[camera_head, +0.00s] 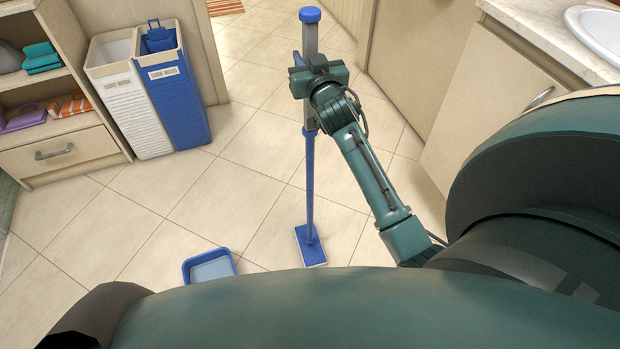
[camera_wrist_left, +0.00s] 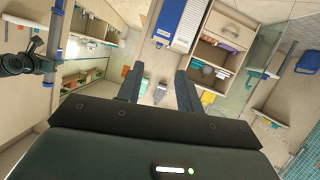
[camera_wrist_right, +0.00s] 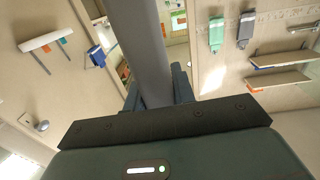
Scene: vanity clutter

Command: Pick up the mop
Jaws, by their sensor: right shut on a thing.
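The mop (camera_head: 310,185) stands nearly upright over the tiles, with a blue cap on top, a blue and grey pole and a flat blue head. I cannot tell whether its head touches the floor. My right gripper (camera_head: 311,78) is shut on the grey upper part of the pole, which also crosses the right wrist view (camera_wrist_right: 146,50) between the fingers. The mop's pole shows at the left of the left wrist view (camera_wrist_left: 56,40). My left gripper (camera_wrist_left: 158,88) is open and empty, well apart from the mop; it is hidden in the head view.
A blue tray (camera_head: 189,272) lies on the floor left of the mop head. White (camera_head: 125,105) and blue (camera_head: 180,105) bins stand beside a shelf unit (camera_head: 60,155) at left. A sink cabinet (camera_head: 490,95) is at right. The floor between is clear.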

